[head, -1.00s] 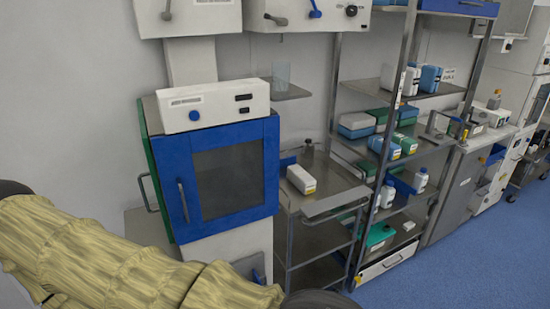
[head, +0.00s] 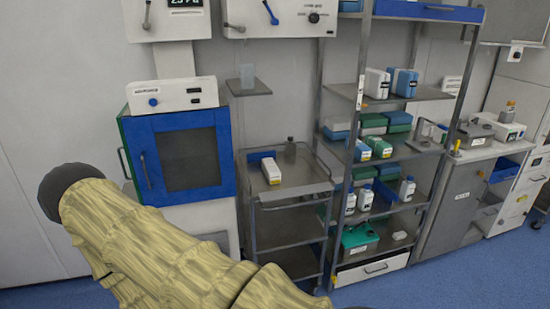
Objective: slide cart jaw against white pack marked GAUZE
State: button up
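A white pack (head: 270,171) with a yellow end lies on the top tray of a steel cart (head: 305,187); its lettering is too small to read, so I cannot confirm GAUZE. A blue upright piece (head: 256,158), possibly the jaw, stands at the tray's back left, just behind and left of the pack. I cannot tell whether the two touch. My arm, in a yellowish sleeve, crosses the lower left of the head view, well in front of the cart. My gripper is out of the picture.
A grey bottle (head: 290,148) stands at the tray's back; the tray's right side is bare. A blue-doored cabinet (head: 182,155) is left of the cart. A shelf rack (head: 400,196) with boxes and bottles is close on the right. Blue floor (head: 470,285) is clear at lower right.

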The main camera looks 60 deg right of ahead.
aim_at(254, 157)
jog(key=z, duration=1.4)
